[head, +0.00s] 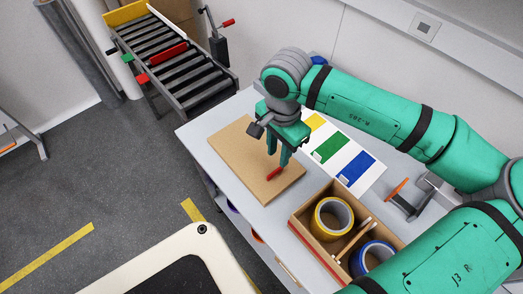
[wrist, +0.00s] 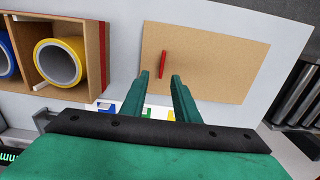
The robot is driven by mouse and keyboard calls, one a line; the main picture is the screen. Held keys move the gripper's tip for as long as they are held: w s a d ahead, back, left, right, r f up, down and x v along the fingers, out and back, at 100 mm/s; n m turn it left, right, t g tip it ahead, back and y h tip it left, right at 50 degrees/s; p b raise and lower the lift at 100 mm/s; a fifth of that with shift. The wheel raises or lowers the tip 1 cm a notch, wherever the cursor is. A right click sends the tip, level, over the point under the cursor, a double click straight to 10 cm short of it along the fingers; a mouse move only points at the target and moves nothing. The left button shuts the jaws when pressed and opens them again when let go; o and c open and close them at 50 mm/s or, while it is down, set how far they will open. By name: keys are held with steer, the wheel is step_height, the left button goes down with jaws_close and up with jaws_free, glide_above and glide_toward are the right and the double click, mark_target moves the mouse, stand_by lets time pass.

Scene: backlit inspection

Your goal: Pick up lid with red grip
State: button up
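The lid (head: 240,160) is a flat tan board lying on the light grey table. Its red grip (head: 274,174) is a short bar near the board's edge closest to the box. My gripper (head: 278,158) points down over the lid with its two green fingers apart and nothing between them. In the wrist view the lid (wrist: 215,60) lies beyond the fingers, and the red grip (wrist: 163,63) shows just past the fingertips of my gripper (wrist: 159,80), roughly in line with the gap. The fingers look apart from the grip; the exact height is unclear.
A wooden box (head: 296,215) with a yellow tape roll (head: 322,222) and a blue one (head: 358,262) stands close to the lid. A colour card (head: 350,150) lies behind, with an orange-handled tool (head: 398,188) to the right. A roller conveyor (head: 180,75) stands beyond the table.

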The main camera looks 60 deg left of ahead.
glide_above(276, 171)
steer(key=f, duration=0.4)
steer(key=shift+d+f, duration=0.2)
steer(key=shift+f, duration=0.05)
steer(key=f, duration=0.5)
steer(key=shift+s+a, duration=0.15)
steer(key=shift+a, duration=0.15)
steer(key=shift+r, duration=0.1)
jaws_close()
